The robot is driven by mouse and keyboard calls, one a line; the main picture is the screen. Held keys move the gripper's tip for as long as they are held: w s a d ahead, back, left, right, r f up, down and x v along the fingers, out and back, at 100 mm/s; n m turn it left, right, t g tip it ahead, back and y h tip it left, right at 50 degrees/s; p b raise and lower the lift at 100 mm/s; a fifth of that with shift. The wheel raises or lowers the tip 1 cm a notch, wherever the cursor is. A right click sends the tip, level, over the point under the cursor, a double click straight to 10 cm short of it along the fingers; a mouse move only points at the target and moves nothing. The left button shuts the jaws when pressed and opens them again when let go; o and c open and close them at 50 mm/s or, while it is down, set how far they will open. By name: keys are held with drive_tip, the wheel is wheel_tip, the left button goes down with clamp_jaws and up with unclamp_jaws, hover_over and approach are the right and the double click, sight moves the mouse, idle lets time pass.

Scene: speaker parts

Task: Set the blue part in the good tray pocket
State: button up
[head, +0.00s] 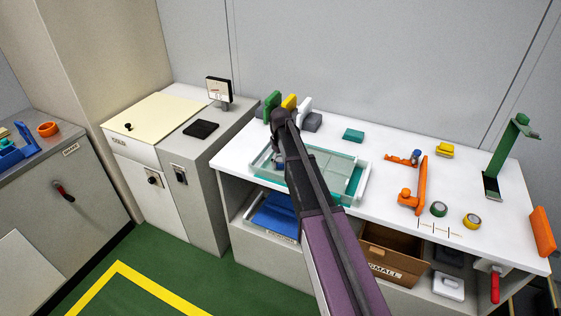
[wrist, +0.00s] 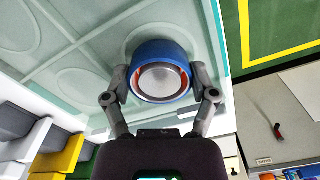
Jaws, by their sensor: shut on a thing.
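The blue part (wrist: 150,52) is a round blue ring with an orange inner edge and a pale grey centre, in the wrist view. My gripper (wrist: 160,84) is shut on it, with one finger at each side. The part is over a corner pocket of the pale teal tray (wrist: 103,49), near the tray's right edge. I cannot tell whether it touches the pocket floor. Other round pockets beside it are empty.
Green, yellow, white and grey blocks (head: 271,104) stand behind the tray. A green stand (head: 505,155) rises at far right. Cardboard box (head: 392,252) sits below.

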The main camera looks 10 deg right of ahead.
drive_tip(key=shift+f+b, duration=0.3)
drive_tip(key=shift+f, duration=0.05)
drive_tip(key=o, duration=1.2)
